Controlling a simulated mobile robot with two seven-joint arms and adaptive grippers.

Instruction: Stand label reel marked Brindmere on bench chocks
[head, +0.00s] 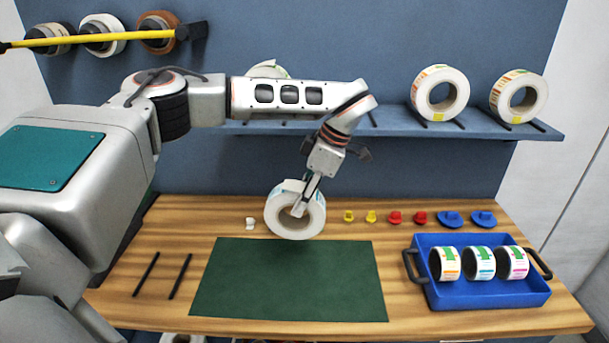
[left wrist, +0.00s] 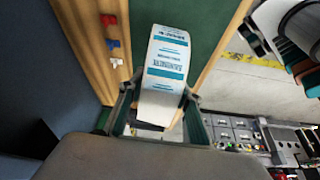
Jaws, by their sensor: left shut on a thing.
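My left gripper (head: 303,200) is shut on a white label reel (head: 279,230), one finger at its core hole. The reel is upright, over the back edge of the green mat (head: 290,285); I cannot tell whether it touches the bench. In the left wrist view the reel (left wrist: 165,65) is between the fingers, with blue-banded labels whose small print looks like Brindmere. The bench chocks, two dark parallel bars, a left one (head: 146,273) and a right one (head: 180,276), lie empty on the bench left of the mat. My right gripper is not in view.
A blue tray (head: 487,297) with three small label rolls stands right of the mat. Small yellow, red and blue pieces (head: 394,217) line the back. Two reels (head: 440,93) stand on the shelf (head: 390,127), another partly behind my arm. More rolls hang at upper left.

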